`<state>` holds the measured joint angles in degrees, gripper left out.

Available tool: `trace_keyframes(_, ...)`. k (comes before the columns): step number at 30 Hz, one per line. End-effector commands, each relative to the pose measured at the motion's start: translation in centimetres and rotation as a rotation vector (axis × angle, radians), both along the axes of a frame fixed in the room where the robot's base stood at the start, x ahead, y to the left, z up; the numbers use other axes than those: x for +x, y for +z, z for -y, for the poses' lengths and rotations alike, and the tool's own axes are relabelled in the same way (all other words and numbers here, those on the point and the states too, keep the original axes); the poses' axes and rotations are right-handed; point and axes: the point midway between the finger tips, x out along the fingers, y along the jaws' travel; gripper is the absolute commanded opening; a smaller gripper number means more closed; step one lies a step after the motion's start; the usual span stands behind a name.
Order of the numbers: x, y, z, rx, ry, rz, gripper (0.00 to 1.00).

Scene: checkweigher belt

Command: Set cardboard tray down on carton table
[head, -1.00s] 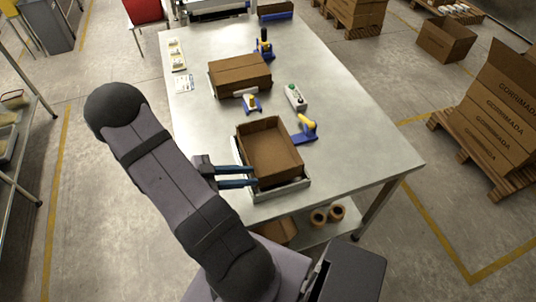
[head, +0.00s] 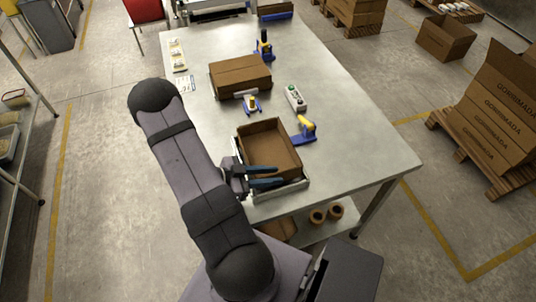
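The cardboard tray (head: 268,149) is an open brown box near the front edge of the grey carton table (head: 355,148). It sits in a pale low frame (head: 300,186). My gripper (head: 272,177) has two blue-tipped fingers, one behind the other with a gap between them. It is open, and its fingers reach over the tray's near end from the left. They cover part of the near wall, so I cannot tell whether they touch it.
A closed brown carton (head: 240,75) lies farther back. A blue and yellow tape dispenser (head: 304,130) stands close right of the tray. A button box (head: 295,97) and another blue tool (head: 263,45) are beyond. The table's right front is clear.

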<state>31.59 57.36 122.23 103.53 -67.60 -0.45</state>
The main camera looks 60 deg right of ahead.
Motion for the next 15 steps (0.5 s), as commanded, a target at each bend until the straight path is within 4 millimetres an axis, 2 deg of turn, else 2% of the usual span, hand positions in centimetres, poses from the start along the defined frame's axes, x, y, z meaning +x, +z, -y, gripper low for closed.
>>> trace_keyframes(6, -1.9, -0.9, 1.7, 0.001, -0.004, -0.001, 0.25)
trace_keyframes(15, -2.3, -1.3, 2.2, -0.001, 0.000, 0.001, 0.25)
